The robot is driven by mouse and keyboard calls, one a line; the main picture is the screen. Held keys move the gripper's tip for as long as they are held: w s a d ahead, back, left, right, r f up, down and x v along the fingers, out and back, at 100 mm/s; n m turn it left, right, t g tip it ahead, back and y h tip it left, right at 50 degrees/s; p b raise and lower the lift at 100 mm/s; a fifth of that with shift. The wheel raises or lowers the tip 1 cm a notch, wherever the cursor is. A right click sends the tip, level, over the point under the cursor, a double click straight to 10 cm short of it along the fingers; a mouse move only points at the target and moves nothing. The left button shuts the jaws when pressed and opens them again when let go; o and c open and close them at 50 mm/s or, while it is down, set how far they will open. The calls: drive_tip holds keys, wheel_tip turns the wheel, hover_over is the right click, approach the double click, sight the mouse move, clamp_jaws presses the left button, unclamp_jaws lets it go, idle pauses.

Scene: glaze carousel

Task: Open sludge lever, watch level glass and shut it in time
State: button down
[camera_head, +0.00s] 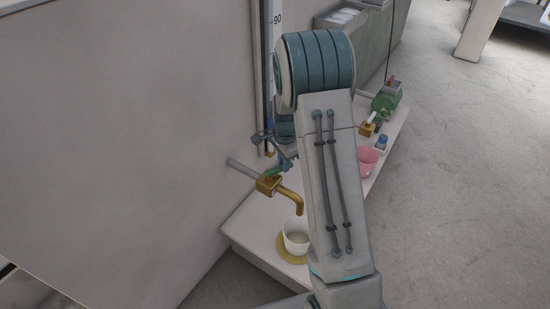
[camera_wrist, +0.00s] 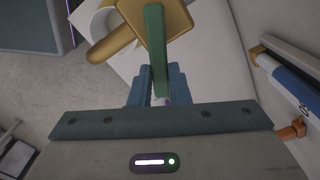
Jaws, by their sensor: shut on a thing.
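The sludge lever, a green bar (camera_wrist: 154,30), sits on a brass valve (camera_wrist: 178,17). My gripper (camera_wrist: 160,72) is shut on the lever, with a blue finger on each side of it. In the head view the brass valve (camera_head: 268,185) joins a grey wall pipe and has a down-bent spout; my gripper (camera_head: 284,164) is partly hidden by my arm. The level glass (camera_head: 269,70) stands upright on the wall beside a white scale marked 90. Its lower part is partly behind my arm, and I cannot read the level. A blue stretch shows on it in the wrist view (camera_wrist: 297,85).
A white cup (camera_head: 297,238) stands on a yellow round mat below the spout, on a low pale ledge (camera_head: 252,232). Farther along the ledge are a pink cup (camera_head: 368,160), another brass valve (camera_head: 368,128) and a green device (camera_head: 388,100). The floor at right is clear.

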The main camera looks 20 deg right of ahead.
drive_tip(key=shift+s+d+r+m+p, duration=0.1)
drive_tip(key=shift+s+m+p, duration=0.3)
drive_tip(key=shift+m, duration=0.45)
drive_tip(key=shift+s+m+p, duration=0.3)
drive_tip(key=shift+m+p, duration=0.15)
drive_tip(key=shift+m, duration=0.4)
drive_tip(key=c, duration=1.4)
unclamp_jaws()
drive_tip(key=shift+o, duration=0.2)
wheel_tip(320, 180, up, 14)
drive_tip(key=p, duration=0.3)
